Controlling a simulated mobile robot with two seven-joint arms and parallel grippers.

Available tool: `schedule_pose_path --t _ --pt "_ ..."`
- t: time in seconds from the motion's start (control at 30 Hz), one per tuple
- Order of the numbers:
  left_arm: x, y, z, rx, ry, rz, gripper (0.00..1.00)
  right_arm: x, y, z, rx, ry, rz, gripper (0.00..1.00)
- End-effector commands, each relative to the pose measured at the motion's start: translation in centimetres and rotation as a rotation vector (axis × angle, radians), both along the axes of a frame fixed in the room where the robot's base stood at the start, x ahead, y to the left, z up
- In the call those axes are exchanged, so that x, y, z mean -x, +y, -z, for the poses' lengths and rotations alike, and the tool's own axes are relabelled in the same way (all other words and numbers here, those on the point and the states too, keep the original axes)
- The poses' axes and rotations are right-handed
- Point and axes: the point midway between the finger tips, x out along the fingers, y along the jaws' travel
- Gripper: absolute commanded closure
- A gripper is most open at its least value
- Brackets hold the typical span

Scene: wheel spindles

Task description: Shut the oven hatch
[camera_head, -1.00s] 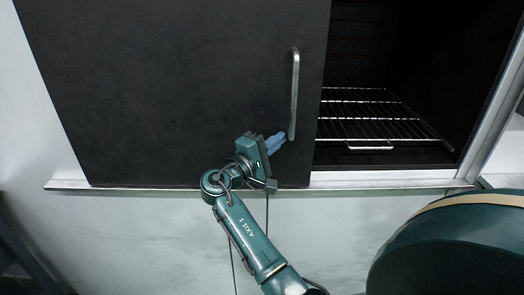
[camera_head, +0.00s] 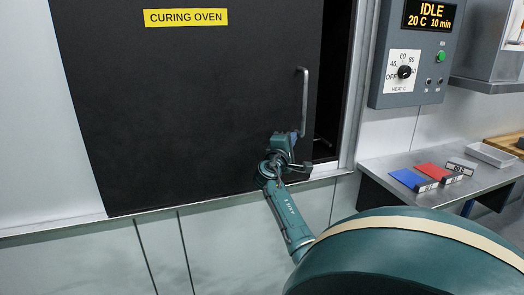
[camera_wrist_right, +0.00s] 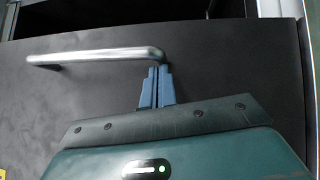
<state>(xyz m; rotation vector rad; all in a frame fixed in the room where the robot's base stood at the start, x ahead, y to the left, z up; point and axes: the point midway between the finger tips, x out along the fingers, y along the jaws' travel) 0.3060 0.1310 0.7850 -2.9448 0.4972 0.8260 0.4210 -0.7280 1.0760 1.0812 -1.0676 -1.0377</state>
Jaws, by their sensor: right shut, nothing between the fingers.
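My right gripper (camera_head: 296,136) is at the handle's lower end. Its blue fingers (camera_wrist_right: 155,88) are shut together, empty, with tips beside the handle's bent end; whether they touch it I cannot tell. My left gripper is not in view.
A control box (camera_head: 415,55) reading "IDLE 20 C 10 min" hangs right of the oven. A metal bench (camera_head: 400,200) below holds a blue plate (camera_head: 412,179), a red plate (camera_head: 440,171) and a tray (camera_head: 493,155). The sill (camera_head: 240,197) runs under the hatch.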

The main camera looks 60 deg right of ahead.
Motion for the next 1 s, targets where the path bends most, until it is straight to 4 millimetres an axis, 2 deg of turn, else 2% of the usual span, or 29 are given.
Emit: schedule_pose_path --t 0.03,0.2,0.5,0.7,1.0 --pt "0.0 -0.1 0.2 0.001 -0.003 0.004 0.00 1.3 -1.7 0.0 0.005 0.003 0.007 1.00" --pt "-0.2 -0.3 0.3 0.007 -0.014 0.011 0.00 4.6 -6.3 0.1 0.003 0.002 0.005 1.00" --pt "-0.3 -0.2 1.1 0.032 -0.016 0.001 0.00 8.8 -12.2 0.1 0.001 0.002 0.002 1.00" --pt "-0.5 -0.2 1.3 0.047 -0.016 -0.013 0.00 10.2 -14.1 0.1 0.000 0.000 0.000 1.00" --pt "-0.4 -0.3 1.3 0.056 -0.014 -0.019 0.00 10.8 -14.8 0.0 -0.001 -0.001 0.003 1.00"
